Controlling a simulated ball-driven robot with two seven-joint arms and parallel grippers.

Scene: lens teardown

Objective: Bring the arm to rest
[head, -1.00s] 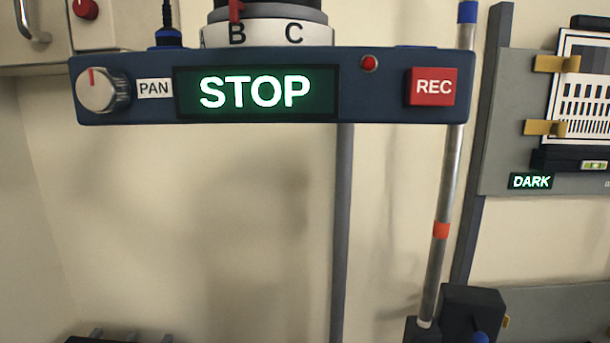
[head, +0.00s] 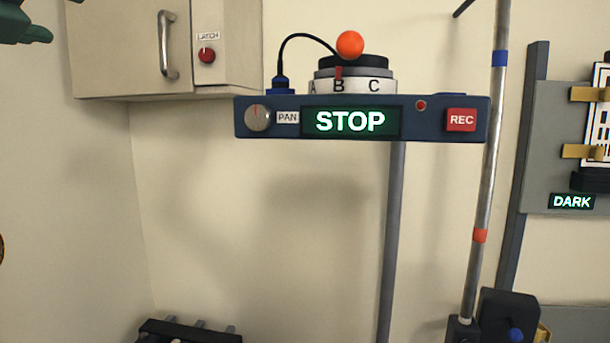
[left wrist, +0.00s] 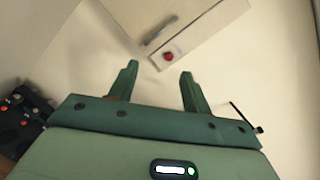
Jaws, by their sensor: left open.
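My left gripper shows in the left wrist view (left wrist: 157,85) with its two green fingers apart and nothing between them. It points toward the beige cabinet (left wrist: 195,25) and its red latch knob (left wrist: 169,56), with a visible gap. In the head view a green part of my left gripper (head: 25,28) shows at the top left corner, left of the cabinet (head: 110,50); the rest of it is cut off. My right gripper is in neither view.
A blue control panel (head: 270,130) reads STOP, with a PAN knob (head: 257,118) and a red REC button (head: 461,120). An orange ball (head: 350,45) tops the lettered dial (head: 355,84). A pole (head: 490,180) and a chart board (head: 555,130) stand right. A dark rack (head: 190,332) is below.

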